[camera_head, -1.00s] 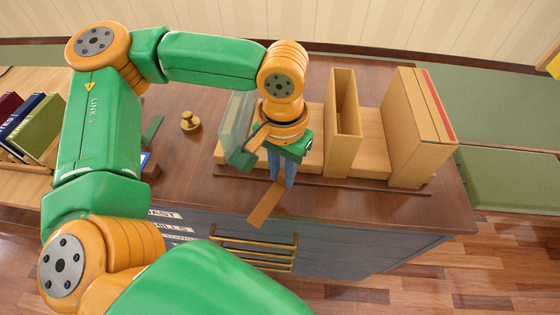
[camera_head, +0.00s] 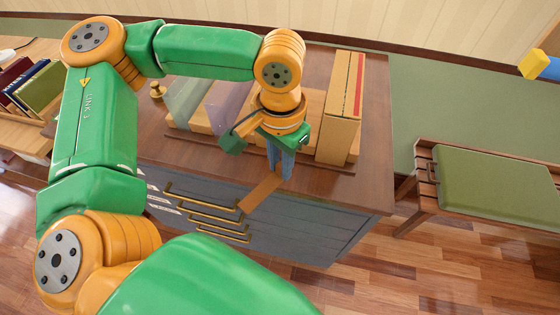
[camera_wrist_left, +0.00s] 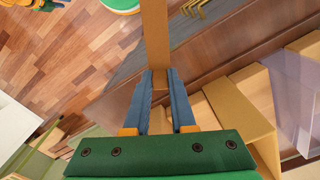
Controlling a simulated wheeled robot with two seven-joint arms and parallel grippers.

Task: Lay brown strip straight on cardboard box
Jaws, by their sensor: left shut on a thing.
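My left gripper (camera_head: 281,170) is shut on one end of a flat brown strip (camera_head: 261,193). The strip slants down-left from the fingertips, over the cabinet's front edge. In the left wrist view the strip (camera_wrist_left: 155,35) extends straight away from my left gripper (camera_wrist_left: 160,82). The strip is apart from this box's top. My left wrist hides part of what stands behind it.
A pale green clear panel (camera_head: 190,98) and a purple clear panel (camera_head: 230,108) stand left of my gripper. The dark cabinet (camera_head: 330,222) has brass handles (camera_head: 205,207) in front. A brass weight (camera_head: 157,90) stands at left, a green-cushioned bench (camera_head: 495,185) at right.

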